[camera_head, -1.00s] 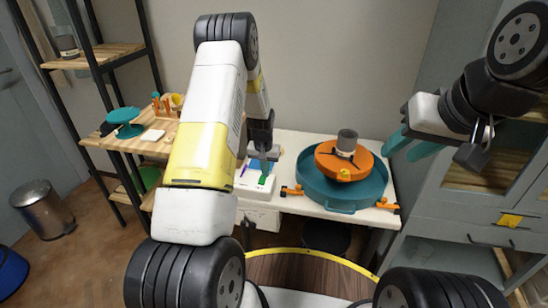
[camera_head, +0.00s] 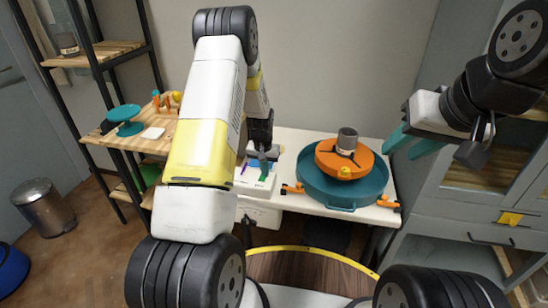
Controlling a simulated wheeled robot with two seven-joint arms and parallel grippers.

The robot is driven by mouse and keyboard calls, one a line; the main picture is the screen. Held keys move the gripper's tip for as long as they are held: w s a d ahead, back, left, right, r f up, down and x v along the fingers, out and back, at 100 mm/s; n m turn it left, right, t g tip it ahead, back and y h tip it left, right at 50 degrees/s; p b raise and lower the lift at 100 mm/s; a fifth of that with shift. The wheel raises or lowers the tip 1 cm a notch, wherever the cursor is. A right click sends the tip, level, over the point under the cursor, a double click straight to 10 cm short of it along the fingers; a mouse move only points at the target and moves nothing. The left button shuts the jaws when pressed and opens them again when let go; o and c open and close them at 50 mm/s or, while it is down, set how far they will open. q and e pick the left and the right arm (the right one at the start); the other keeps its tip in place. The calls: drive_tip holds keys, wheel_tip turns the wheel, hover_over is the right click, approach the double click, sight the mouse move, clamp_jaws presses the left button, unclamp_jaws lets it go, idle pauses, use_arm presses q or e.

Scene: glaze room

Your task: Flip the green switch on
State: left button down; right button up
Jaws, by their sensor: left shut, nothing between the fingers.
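The green switch (camera_head: 263,175) is a small green piece on a white switch box (camera_head: 254,188) at the left of the white table. A purple switch (camera_head: 244,169) sits to its left on the same box. My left gripper (camera_head: 263,164) is shut and empty, pointing down right at the green switch; I cannot tell whether it touches it. My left arm hides part of the box's surroundings. My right gripper (camera_head: 413,146) is raised at the right, away from the table top, with its two teal fingers apart and nothing between them.
A teal round basin (camera_head: 343,193) with an orange wheel (camera_head: 343,161) and a grey cup (camera_head: 347,141) stands right of the box. Shelving (camera_head: 120,60) stands left and a grey cabinet (camera_head: 455,222) right.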

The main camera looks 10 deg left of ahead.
use_arm(q)
drive_tip(key=shift+r, duration=0.15)
wheel_tip(320, 180, up, 14)
drive_tip(key=w, duration=0.2)
drive_tip(key=shift+f, duration=0.2)
drive_tip(key=shift+w, duration=0.1)
drive_tip(key=s+d+r+t+h, duration=0.1)
drive_tip(key=s+r, duration=0.5)
drive_tip(key=r, duration=0.3)
drive_tip(key=s+d+r+t, duration=0.1)
drive_tip(key=s+r, duration=0.5)
drive_tip(key=r, duration=0.3)
drive_tip(key=s+d+r+t, duration=0.1)
drive_tip(key=s+r, duration=0.1)
drive_tip(key=s, duration=0.9)
drive_tip(key=s+d+r+t+h, duration=0.1)
drive_tip(key=s+r, duration=0.2)
drive_tip(key=s, duration=0.8)
drive_tip(key=shift+d+r, duration=0.15)
drive_tip(key=shift+d, duration=0.15)
